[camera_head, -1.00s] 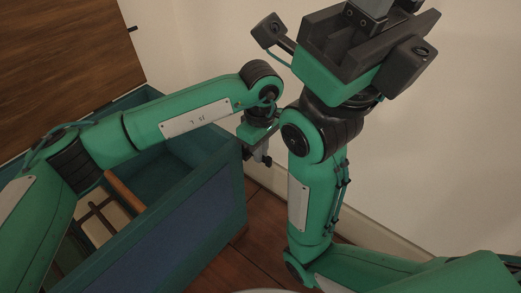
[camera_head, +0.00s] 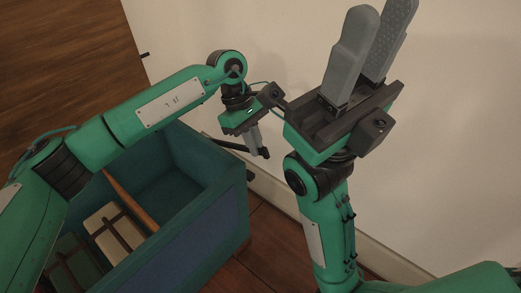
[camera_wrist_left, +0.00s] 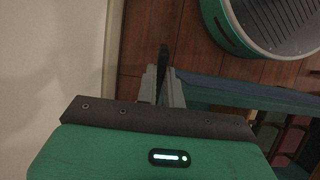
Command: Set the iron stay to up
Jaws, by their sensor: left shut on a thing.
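The iron stay (camera_head: 232,147) is a thin dark bar by the far right corner of the blue-teal chest (camera_head: 205,215). It runs to my left gripper (camera_head: 261,149), whose grey fingers are shut on it. In the left wrist view the dark bar (camera_wrist_left: 163,60) stands between the fingers (camera_wrist_left: 163,88). The exact stay angle is hard to tell. The chest's brown wooden lid (camera_head: 60,60) stands raised at the left. My right gripper (camera_head: 380,15) is at the upper right, pointing up, with its two grey fingers apart and nothing between them.
Inside the chest lie a cream item (camera_head: 112,228) and dark bars, with an orange-brown divider (camera_head: 130,200). A pale wall (camera_head: 440,150) stands behind and to the right. Wooden floor (camera_head: 268,240) shows right of the chest.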

